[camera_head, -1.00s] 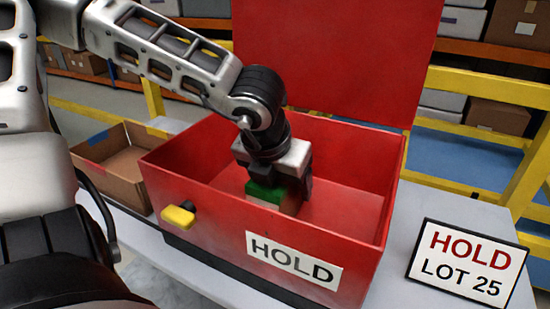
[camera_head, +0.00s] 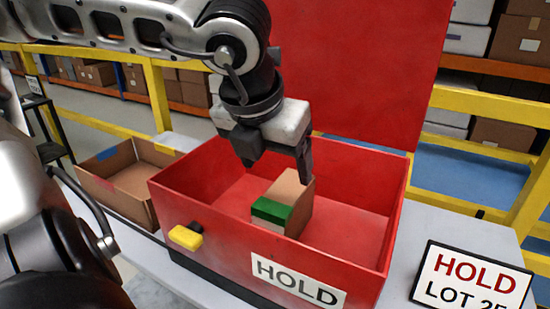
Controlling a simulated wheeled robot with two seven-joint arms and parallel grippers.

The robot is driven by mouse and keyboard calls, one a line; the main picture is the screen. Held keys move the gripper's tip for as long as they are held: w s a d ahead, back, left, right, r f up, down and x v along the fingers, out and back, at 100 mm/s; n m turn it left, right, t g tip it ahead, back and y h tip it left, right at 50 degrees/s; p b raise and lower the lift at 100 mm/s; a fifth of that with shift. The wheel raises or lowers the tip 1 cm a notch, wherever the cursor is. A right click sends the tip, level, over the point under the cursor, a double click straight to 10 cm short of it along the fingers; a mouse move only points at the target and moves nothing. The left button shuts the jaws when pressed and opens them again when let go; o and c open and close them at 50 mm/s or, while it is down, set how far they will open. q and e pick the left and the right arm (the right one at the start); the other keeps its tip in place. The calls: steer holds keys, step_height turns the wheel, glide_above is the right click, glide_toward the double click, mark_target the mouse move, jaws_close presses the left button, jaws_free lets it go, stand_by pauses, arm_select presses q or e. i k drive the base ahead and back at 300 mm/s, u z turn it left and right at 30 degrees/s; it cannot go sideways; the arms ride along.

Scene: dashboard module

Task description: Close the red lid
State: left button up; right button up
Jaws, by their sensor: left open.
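The red lid (camera_head: 365,65) stands upright, open, at the back of the red box (camera_head: 215,225), which bears a HOLD label and a yellow latch (camera_head: 186,237) on its front. A small brown carton (camera_head: 288,190) with a green and white band sits on the box floor. My right gripper is not in view.
An open cardboard box (camera_head: 125,180) stands left of the red box on the table. A HOLD LOT 25 sign (camera_head: 470,278) stands at the right. Yellow railings (camera_head: 480,105) and shelves with boxes are behind.

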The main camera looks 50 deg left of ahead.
mark_target(366, 70)
steer(key=k, duration=1)
